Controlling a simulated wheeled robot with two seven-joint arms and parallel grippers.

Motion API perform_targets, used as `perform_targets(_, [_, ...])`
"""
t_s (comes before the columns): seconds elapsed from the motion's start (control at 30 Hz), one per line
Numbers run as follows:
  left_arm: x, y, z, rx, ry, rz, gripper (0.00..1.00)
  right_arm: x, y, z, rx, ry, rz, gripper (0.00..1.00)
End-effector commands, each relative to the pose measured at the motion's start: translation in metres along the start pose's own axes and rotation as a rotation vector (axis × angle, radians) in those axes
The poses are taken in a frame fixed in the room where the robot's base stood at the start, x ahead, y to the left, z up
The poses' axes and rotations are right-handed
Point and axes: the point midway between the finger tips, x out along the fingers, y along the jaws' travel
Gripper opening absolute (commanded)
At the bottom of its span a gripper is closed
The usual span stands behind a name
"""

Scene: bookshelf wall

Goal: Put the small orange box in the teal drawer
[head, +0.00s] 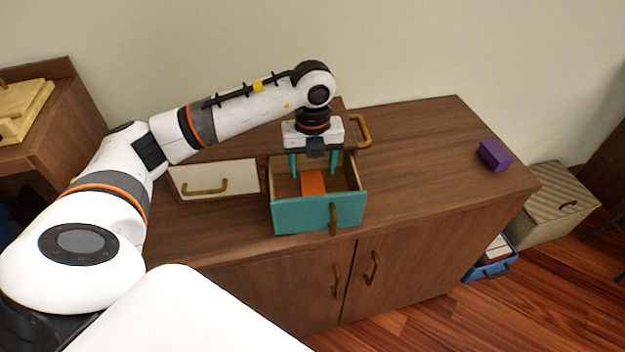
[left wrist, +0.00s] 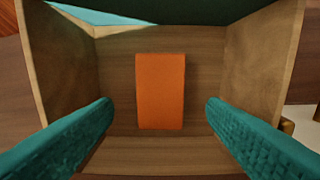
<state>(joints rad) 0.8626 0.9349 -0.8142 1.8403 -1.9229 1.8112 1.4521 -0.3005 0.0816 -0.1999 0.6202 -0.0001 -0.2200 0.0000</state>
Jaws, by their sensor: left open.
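The small orange box (head: 313,182) lies inside the pulled-out teal drawer (head: 303,217), on its wooden floor. In the left wrist view the orange box (left wrist: 160,91) lies flat near the middle of the drawer floor, clear of the side walls. My left gripper (head: 313,174) points down into the drawer with its teal fingers spread. In the left wrist view the left gripper's fingers (left wrist: 160,118) stand on either side of the box, apart from it, with nothing between them touching. My right gripper is not in view.
A white drawer (head: 218,179) with a brass handle is left of the teal one. A purple box (head: 494,155) stands on the right of the wooden cabinet top (head: 420,150). A striped box (head: 548,205) and a blue bin (head: 490,268) are on the floor at right.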

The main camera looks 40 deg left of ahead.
Motion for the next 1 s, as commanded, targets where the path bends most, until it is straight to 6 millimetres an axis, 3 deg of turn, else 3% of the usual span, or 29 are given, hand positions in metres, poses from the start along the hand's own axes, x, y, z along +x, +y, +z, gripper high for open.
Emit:
perform_targets(0.13, [-0.030, 0.001, -0.001, 0.001, 0.004, 0.003, 0.66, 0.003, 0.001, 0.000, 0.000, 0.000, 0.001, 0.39])
perform_targets(0.33, [-0.053, 0.000, 0.000, 0.000, 0.000, 0.000, 0.66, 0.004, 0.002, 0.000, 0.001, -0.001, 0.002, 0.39])
perform_targets(1.0, [-0.057, 0.000, 0.000, 0.001, 0.000, 0.000, 0.66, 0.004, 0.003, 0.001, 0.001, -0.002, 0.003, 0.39])
